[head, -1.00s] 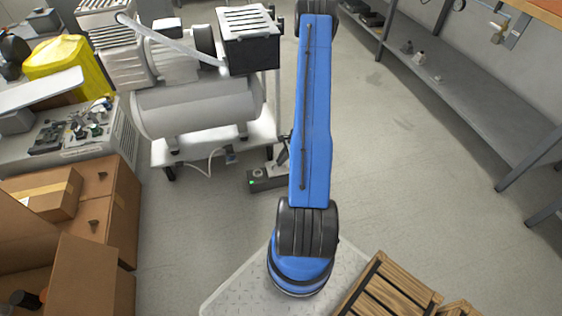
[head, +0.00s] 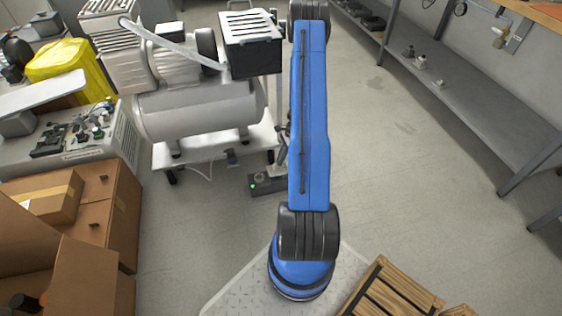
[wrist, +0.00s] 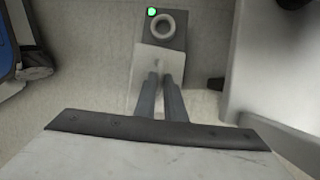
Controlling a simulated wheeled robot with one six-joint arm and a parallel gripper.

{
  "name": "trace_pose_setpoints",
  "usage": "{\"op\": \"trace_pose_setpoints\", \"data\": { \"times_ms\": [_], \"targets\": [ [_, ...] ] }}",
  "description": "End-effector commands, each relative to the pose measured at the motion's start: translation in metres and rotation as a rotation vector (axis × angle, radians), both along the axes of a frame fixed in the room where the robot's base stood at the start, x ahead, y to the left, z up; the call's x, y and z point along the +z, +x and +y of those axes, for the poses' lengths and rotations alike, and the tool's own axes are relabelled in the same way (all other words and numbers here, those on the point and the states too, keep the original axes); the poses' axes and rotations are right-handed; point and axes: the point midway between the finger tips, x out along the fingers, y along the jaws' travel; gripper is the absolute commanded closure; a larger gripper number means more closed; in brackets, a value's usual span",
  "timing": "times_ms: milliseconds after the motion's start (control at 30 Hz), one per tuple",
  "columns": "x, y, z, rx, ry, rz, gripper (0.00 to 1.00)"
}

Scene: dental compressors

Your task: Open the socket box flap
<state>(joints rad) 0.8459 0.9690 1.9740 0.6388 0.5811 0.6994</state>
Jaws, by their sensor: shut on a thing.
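The socket box (head: 266,185) is a small dark grey box on the floor, with a green light. In the wrist view the box (wrist: 180,18) shows a round pale socket ring (wrist: 163,27) uncovered. Its light grey flap (wrist: 146,60) lies on the near side of the ring, swung away from it. My gripper (wrist: 159,80) is shut on the flap, with both fingertips close together at its near part. In the head view my blue arm hides the gripper and part of the box. The flap's exact angle is hard to tell.
A compressor with a grey tank (head: 200,110) stands on a white cart (head: 215,150) just behind and left of the box. Cardboard boxes (head: 95,215) are at the left. A wooden crate (head: 390,292) is at the lower right. Floor to the right is clear up to a metal shelf (head: 465,85).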

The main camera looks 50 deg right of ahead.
Motion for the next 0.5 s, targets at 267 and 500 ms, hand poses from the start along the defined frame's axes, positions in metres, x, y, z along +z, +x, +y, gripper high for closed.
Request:
{"op": "trace_pose_setpoints", "data": {
  "times_ms": [267, 500],
  "targets": [
    [0.001, 0.0014, -0.0007, 0.002, 0.017, 0.042, 1.0],
    [0.0014, 0.001, -0.0015, 0.001, 0.016, 0.04, 1.0]
  ]
}}
